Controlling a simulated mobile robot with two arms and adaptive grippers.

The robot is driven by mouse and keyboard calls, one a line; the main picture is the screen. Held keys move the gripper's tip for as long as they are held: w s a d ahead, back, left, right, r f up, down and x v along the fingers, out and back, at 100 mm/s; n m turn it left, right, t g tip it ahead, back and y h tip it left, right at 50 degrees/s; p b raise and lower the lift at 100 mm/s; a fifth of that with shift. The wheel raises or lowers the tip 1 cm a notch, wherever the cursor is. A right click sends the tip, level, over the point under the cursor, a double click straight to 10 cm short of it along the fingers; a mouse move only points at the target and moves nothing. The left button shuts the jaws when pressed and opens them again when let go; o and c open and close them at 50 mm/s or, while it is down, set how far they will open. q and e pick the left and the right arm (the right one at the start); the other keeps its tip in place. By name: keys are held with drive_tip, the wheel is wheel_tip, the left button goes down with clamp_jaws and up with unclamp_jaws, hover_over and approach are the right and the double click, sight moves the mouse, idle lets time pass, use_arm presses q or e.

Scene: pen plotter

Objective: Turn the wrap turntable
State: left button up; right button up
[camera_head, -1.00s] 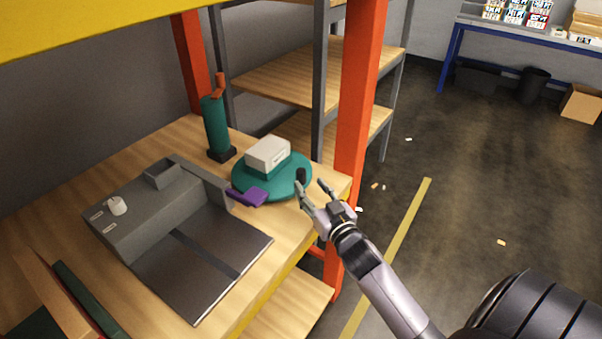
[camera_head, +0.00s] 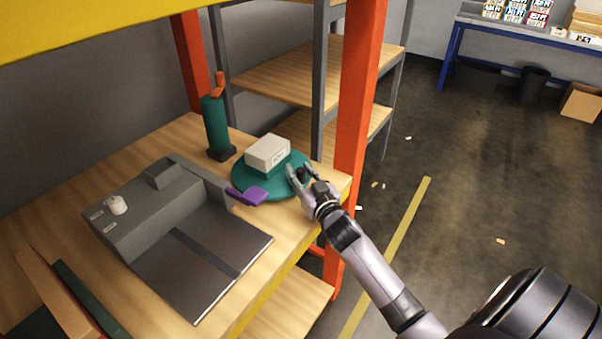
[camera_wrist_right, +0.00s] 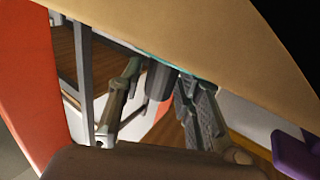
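The wrap turntable is a round teal disc (camera_head: 250,184) on the wooden workbench, near its right corner. A white box (camera_head: 267,154) sits on it. A short black knob (camera_head: 304,174) stands at the disc's right rim. My right gripper (camera_head: 302,174) is at this knob, with its fingers apart on either side. In the right wrist view the dark knob (camera_wrist_right: 160,80) shows between the two fingers (camera_wrist_right: 158,88), with a visible gap on the left finger's side. The disc is mostly hidden there. My left gripper is not in view.
A purple piece (camera_head: 248,195) lies at the disc's front left edge. A teal bottle-like device with an orange top (camera_head: 216,122) stands behind the disc. A grey machine (camera_head: 160,205) fills the bench's left part. An orange post (camera_head: 357,110) rises close behind my right gripper.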

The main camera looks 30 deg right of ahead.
clamp_jaws()
idle(0.3)
idle(0.3)
drive_tip(key=shift+w+d+r+n+y+p, duration=0.15)
drive_tip(key=shift+d+n+y+p, duration=0.15)
drive_tip(key=shift+n+y+p, duration=0.35)
drive_tip(key=shift+w+d+n+y, duration=0.25)
drive_tip(key=shift+d+n+y, duration=0.15)
drive_tip(key=shift+y, duration=0.55)
drive_tip(key=shift+w+d+n+y+b, duration=0.4)
drive_tip(key=shift+n+y, duration=0.3)
drive_tip(key=shift+y, duration=0.35)
drive_tip(key=shift+w+d+n+y+b, duration=0.2)
drive_tip(key=shift+w+d+n+y, duration=0.2)
drive_tip(key=shift+n+y, duration=0.45)
drive_tip(key=shift+o, duration=1.7)
unclamp_jaws()
drive_tip(key=shift+d, duration=0.1)
